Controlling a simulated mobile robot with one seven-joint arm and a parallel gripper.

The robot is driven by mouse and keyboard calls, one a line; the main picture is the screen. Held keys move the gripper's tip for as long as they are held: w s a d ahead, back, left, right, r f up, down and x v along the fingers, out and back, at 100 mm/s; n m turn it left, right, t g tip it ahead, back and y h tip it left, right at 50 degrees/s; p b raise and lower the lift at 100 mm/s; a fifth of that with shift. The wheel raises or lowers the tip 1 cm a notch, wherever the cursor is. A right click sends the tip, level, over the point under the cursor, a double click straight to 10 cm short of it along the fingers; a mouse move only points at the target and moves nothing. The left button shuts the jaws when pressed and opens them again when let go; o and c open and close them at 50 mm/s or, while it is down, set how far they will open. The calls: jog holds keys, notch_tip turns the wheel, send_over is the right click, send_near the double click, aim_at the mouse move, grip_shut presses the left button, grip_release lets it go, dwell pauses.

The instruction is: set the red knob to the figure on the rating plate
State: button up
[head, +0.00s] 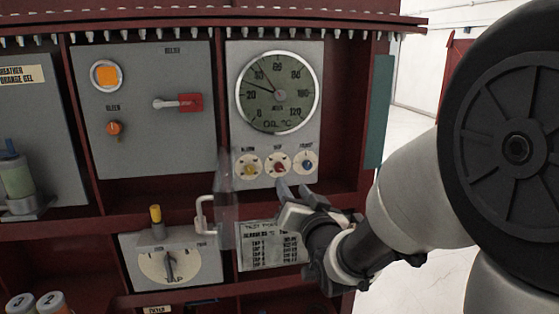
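The red knob (278,167) is the middle of three small dial knobs under the oil temperature gauge (278,92). A yellow knob (249,169) is on its left and a blue knob (307,163) on its right. The figure the red knob points to is too small to read. The rating plate (255,248) is a pale printed plate below; its figures are too small to read surely, and my gripper covers part of its right side. My gripper (294,190) is just below the red and blue knobs, fingers up, apart and empty. I cannot tell whether it touches the panel.
A clear flap (225,200) and a white bent handle (203,213) stand left of my gripper. A tap-changer box (180,262) is lower left. Red frame rails (345,130) border the panels.

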aim_at(280, 169)
jog(key=p+x, duration=0.3)
jog(key=x, duration=0.9)
jog(key=shift+c, duration=0.2)
jog(key=shift+f, duration=0.1)
grip_shut()
